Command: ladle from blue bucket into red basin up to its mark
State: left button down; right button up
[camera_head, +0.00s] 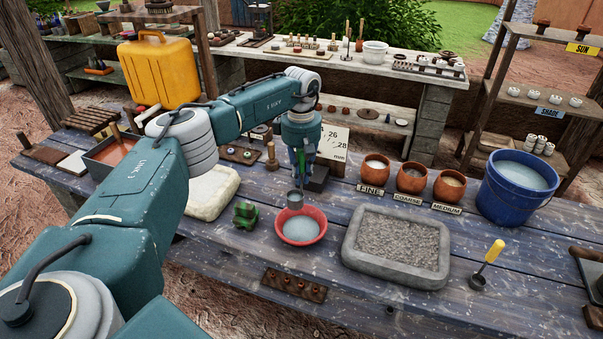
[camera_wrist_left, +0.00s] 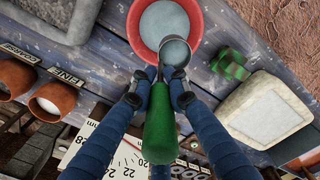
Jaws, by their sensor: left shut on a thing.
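My left gripper (camera_head: 301,165) is shut on the green handle (camera_wrist_left: 160,125) of a small metal ladle (camera_head: 294,199). The ladle's cup hangs over the back left rim of the red basin (camera_head: 322,217). In the left wrist view the cup (camera_wrist_left: 175,53) overlaps the basin's near rim and looks level, with pale grey liquid in it. The basin (camera_wrist_left: 136,38) holds pale grey liquid; I cannot make out a mark. The blue bucket (camera_head: 510,205) stands at the right of the table, with pale liquid below its rim. My right gripper is out of view.
A green frog-like figure (camera_head: 246,214) sits just left of the basin. A grey stone tray of grit (camera_head: 365,276) lies to the right. Three clay pots (camera_head: 411,178) stand behind it. A yellow-handled tool (camera_head: 489,260) stands at the right front. A white slab (camera_head: 211,193) is at left.

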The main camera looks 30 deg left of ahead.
pick_arm(q)
jog(key=shift+f+b, duration=0.55)
jog(key=shift+f, duration=0.4)
jog(key=shift+d+r+p, duration=0.1)
jog(key=shift+d+p, duration=0.05)
jog(key=shift+p, duration=0.2)
jog(key=d+f+t+y+b, duration=0.1)
jog(key=d+f+y+b, duration=0.1)
jog(key=y+b, duration=0.2)
jog(key=s+d+f+t+y+b, duration=0.1)
jog(key=d+f+y+b, duration=0.2)
jog(key=y, duration=0.3)
jog(key=d+f+t+y+b, duration=0.1)
jog(key=d+f+y+b, duration=0.1)
jog(key=y+b, duration=0.3)
jog(key=shift+s+d+f+b, duration=0.25)
jog(key=shift+d+f+b, duration=0.1)
jog(key=shift+f, duration=0.15)
jog(key=shift+d+f+y, duration=0.15)
jog(key=shift+y, duration=0.35)
jog(key=shift+d+f+y+b, duration=0.1)
jog(key=shift+y+b, duration=0.25)
jog(key=shift+y, duration=0.05)
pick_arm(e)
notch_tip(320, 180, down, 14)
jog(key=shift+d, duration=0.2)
